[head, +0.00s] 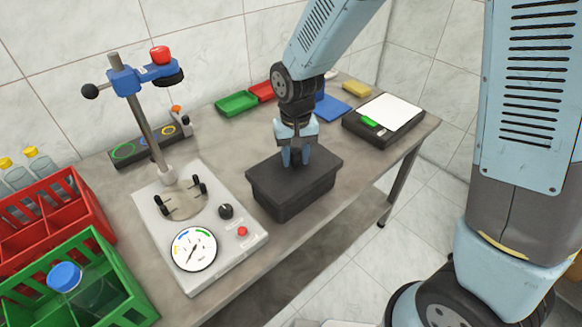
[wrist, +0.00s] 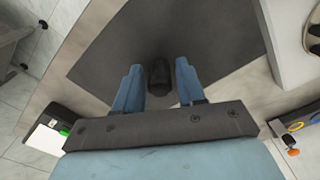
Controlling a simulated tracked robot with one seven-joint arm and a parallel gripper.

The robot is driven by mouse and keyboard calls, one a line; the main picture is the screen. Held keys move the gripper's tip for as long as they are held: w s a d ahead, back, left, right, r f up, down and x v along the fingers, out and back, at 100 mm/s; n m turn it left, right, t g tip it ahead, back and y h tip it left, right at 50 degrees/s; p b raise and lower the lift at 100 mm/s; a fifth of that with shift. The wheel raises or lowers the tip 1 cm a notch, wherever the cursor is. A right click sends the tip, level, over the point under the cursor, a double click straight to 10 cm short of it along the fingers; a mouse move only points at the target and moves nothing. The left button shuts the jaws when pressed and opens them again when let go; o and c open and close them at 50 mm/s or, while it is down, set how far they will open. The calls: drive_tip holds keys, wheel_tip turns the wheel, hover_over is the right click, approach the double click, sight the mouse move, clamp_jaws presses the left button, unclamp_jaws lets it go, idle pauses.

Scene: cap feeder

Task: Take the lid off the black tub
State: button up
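The black tub (head: 292,203) stands on the bench right of the grey gauge unit, with its flat dark lid (head: 265,172) on top. The lid also fills the middle of the wrist view (wrist: 185,35). My gripper (head: 296,160) points down over the lid's middle. In the wrist view its two blue fingers (wrist: 159,82) stand on either side of the lid's dark knob (wrist: 159,72). A narrow gap shows between the knob and each finger, so my gripper is open around it. In the head view the fingers hide most of the knob.
The gauge unit (head: 223,255) with its upright post stands close left of the tub. A scale with a white top (head: 390,113) stands behind right. Green (head: 236,103) and red trays lie behind. Red and green crates (head: 130,303) fill the left. Bare bench lies around the tub.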

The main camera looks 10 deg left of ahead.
sight(295, 152)
clamp_jaws()
drive_tip(key=shift+r, duration=3.55)
